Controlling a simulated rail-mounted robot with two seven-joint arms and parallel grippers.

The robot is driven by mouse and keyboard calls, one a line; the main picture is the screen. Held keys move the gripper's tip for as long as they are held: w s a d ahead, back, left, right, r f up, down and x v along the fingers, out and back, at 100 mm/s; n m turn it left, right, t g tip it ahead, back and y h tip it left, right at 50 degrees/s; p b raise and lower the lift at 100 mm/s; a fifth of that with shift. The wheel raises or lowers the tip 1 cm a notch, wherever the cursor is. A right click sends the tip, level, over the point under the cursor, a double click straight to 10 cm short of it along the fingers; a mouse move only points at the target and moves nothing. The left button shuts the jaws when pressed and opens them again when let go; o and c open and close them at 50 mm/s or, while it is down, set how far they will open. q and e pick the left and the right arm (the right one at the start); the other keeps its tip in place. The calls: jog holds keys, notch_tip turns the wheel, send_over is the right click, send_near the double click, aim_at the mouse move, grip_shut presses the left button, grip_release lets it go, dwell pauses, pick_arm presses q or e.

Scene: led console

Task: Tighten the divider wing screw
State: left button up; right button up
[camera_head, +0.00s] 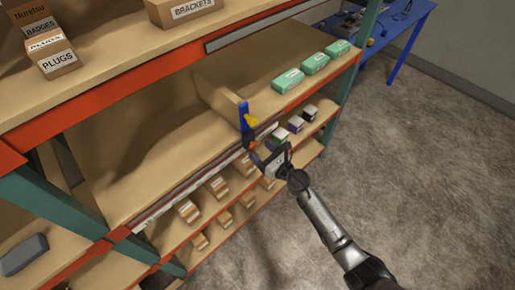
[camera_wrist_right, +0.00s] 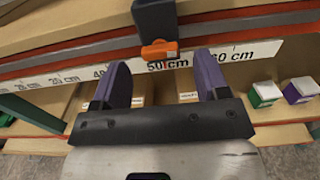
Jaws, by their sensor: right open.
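The wooden divider (camera_head: 217,97) stands upright on the middle shelf, with a blue clamp (camera_head: 243,112) at its front end. A yellow part shows beside the clamp. In the right wrist view the dark clamp body (camera_wrist_right: 155,18) comes down over the shelf edge, and the orange wing screw (camera_wrist_right: 160,49) sits low on it, wings lying roughly level. My right gripper (camera_wrist_right: 163,78) is open, its two purple fingers apart on either side below the screw and not touching it. In the head view my right gripper (camera_head: 266,157) is just in front of the shelf edge. My left gripper is out of view.
A ruler strip (camera_wrist_right: 245,52) with centimetre marks runs along the shelf edge, "50 cm" just below the screw. Green boxes (camera_head: 288,80) stand right of the divider. Small boxes (camera_head: 218,185) fill the lower shelf. The floor (camera_head: 430,180) is clear.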

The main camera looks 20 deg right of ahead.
aim_at(254, 145)
jog(key=shift+x, duration=1)
jog(key=shift+w, duration=0.15)
jog(key=shift+c, duration=0.3)
jog(key=c, duration=0.9)
